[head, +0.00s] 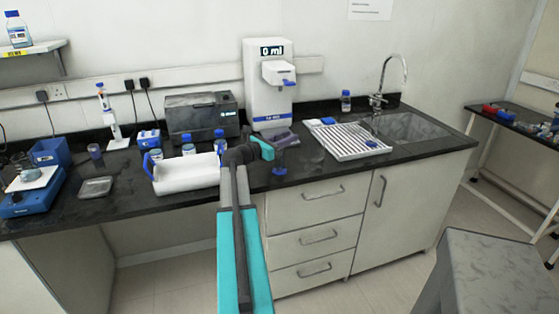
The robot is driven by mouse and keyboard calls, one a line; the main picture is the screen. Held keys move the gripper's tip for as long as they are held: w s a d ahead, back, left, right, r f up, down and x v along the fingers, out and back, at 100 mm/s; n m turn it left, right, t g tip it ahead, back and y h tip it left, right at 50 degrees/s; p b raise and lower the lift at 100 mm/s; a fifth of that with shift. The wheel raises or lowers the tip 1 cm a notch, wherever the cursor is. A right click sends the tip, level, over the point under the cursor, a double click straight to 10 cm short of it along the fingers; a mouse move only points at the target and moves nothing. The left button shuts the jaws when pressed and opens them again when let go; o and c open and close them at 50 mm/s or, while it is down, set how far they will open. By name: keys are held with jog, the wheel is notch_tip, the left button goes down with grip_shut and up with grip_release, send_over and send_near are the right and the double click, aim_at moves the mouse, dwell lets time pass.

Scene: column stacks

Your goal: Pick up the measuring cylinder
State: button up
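A small thing with a blue base (279,170) stands near the counter's front edge, right of my gripper. It may be the measuring cylinder, but its upper part is hard to make out, so I cannot be sure. My gripper (264,150) is over the counter in front of the white water dispenser, its teal part pointing right. It appears just behind and left of the blue base. I cannot tell if they touch. The fingers are too small and overlapped to show whether they are open or shut.
The dark counter (110,212) holds a white container with a blue handle (186,175) left of my arm, blue-capped bottles (188,147), a dispenser (268,90) reading 0 ml, and a grey box (202,115). A drying rack (348,140) and sink (408,127) are right.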

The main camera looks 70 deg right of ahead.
grip_shut()
jog(key=w+a+r+b, duration=0.1)
jog(key=w+a+r, duration=0.1)
jog(key=a, duration=0.5)
jog(key=w+a+r+b, duration=0.2)
jog(key=w+a+r, duration=0.1)
jog(key=a, duration=0.5)
jog(key=shift+a, duration=0.15)
jog(key=shift+s, duration=0.1)
dwell(0.6)
